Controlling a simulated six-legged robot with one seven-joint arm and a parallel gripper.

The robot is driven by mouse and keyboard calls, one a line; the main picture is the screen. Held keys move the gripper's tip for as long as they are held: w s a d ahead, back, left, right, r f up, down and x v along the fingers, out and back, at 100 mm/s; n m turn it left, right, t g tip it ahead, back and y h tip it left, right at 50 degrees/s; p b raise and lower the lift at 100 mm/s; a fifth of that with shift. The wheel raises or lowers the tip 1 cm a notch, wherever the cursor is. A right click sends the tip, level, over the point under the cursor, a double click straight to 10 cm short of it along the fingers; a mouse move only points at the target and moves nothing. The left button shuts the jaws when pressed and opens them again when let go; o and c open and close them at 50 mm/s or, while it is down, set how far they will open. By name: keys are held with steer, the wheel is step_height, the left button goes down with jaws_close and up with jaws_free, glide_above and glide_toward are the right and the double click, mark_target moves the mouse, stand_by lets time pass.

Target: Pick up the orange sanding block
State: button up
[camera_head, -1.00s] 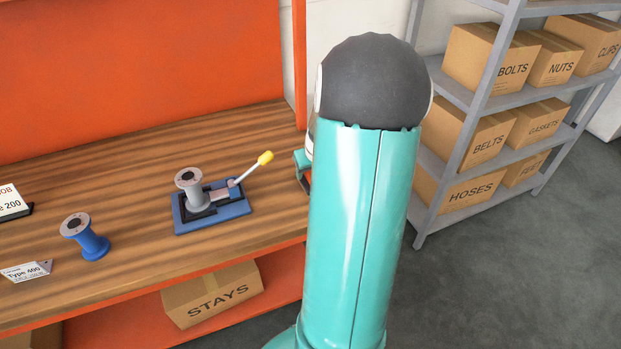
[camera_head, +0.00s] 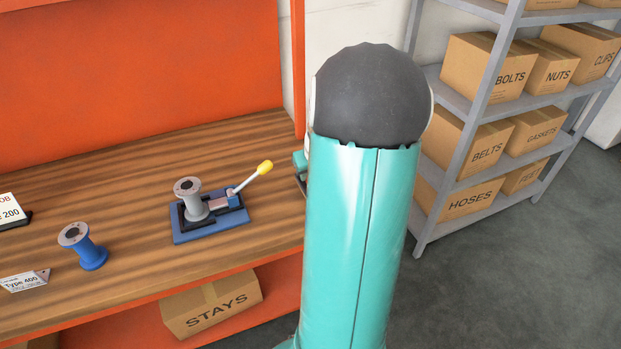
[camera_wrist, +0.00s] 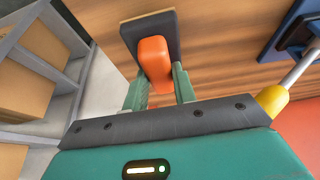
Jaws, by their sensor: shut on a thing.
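The orange sanding block (camera_wrist: 154,62) is between the two green fingers of my gripper (camera_wrist: 159,82) in the wrist view. My gripper is shut on it. A dark grey, flat rectangular piece (camera_wrist: 128,36) lies behind the block over the wooden bench top. I cannot tell whether the block still touches it. In the head view my own arm hides the block and most of my gripper.
On the bench (camera_head: 120,165) stand a blue clamp fixture (camera_head: 235,222) holding a grey spool (camera_head: 188,190), its yellow-tipped lever pointing toward my arm, and a blue spool (camera_head: 90,254). A shelf of boxes (camera_head: 447,75) stands right.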

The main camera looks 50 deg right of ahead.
steer(key=s+a+r, duration=0.2)
steer(key=a+r, duration=0.8)
steer(key=a, duration=0.4)
steer(key=shift+s+r, duration=0.15)
steer(key=shift+r, duration=0.15)
steer(key=shift+d, duration=0.1)
steer(key=shift+o, duration=1.1)
steer(key=shift+c, duration=0.2)
